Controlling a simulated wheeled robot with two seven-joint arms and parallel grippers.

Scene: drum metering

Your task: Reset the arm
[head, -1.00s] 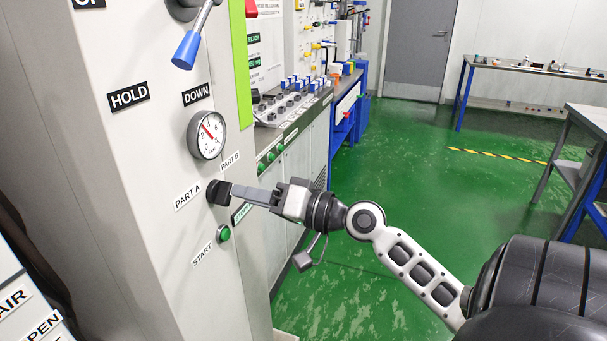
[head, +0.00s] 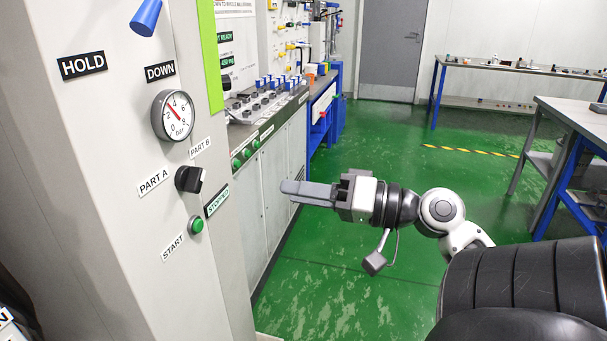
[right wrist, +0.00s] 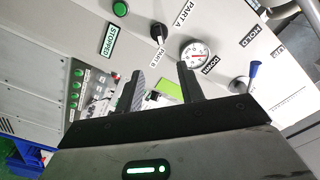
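My right gripper (head: 286,190) is in the air in front of the grey machine cabinet, apart from it, its fingers pointing left. In the right wrist view its two fingers (right wrist: 160,85) stand apart with nothing between them. The black selector knob (head: 190,179) sits between the PART A and PART B labels, free of the gripper; the knob also shows in the right wrist view (right wrist: 158,33). My left gripper is not in view.
A pressure gauge (head: 174,115) sits above the knob and a green START button (head: 197,225) below it. A blue-handled lever (head: 146,16) is at the top. A control counter (head: 262,125) runs behind. Green floor (head: 370,150) lies open, with a workbench (head: 575,120) at right.

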